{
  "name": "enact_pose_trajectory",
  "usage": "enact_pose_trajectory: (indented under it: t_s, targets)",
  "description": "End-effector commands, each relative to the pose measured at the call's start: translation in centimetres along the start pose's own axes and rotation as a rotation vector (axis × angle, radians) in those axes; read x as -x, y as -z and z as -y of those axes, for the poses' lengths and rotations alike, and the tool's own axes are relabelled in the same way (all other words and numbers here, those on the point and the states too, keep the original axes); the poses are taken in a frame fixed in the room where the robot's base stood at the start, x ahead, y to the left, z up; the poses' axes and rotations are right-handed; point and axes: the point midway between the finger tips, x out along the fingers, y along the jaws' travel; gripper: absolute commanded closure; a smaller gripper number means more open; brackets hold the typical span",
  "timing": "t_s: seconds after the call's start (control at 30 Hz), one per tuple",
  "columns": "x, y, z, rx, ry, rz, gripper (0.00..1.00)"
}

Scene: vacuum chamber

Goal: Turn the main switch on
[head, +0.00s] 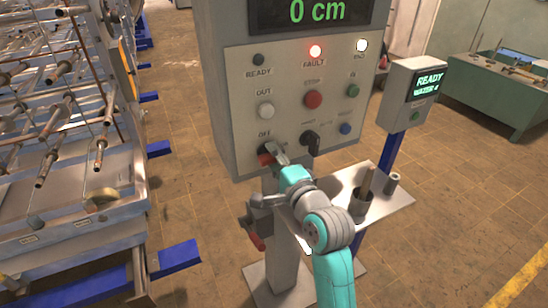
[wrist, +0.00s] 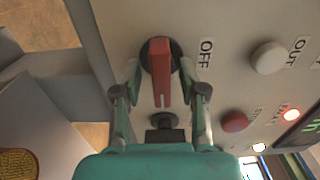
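The main switch is a red rotary handle (wrist: 160,62) on a dark round base, on the grey panel beside the label OFF (wrist: 206,52). In the head view the red switch (head: 265,159) is at the panel's lower left, partly hidden by my gripper (head: 275,152). In the wrist view my gripper (wrist: 160,75) is open, with one finger on each side of the handle. A gap shows between each finger and the handle, so I see no clear contact. The handle's long axis runs up and down in the wrist view.
A black selector knob (head: 310,142) sits just right of the switch. The red STOP button (head: 313,99) and white OUT button (head: 266,111) are above. The FAULT lamp (head: 315,51) is lit red.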

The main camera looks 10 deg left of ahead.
Motion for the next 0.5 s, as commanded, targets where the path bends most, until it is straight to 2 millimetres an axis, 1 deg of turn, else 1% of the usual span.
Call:
enact_pose_trajectory:
  t_s: [0.17,0.27,0.37,0.5]
  targets:
    - [0.1,0.0,0.1,0.0,0.001,0.0,0.58]
    - [0.8,0.0,0.1,0.0,0.002,0.0,0.58]
    - [2.3,0.0,0.0,0.0,0.002,-0.001,0.58]
    - [5.0,0.1,0.0,0.0,0.002,-0.002,0.58]
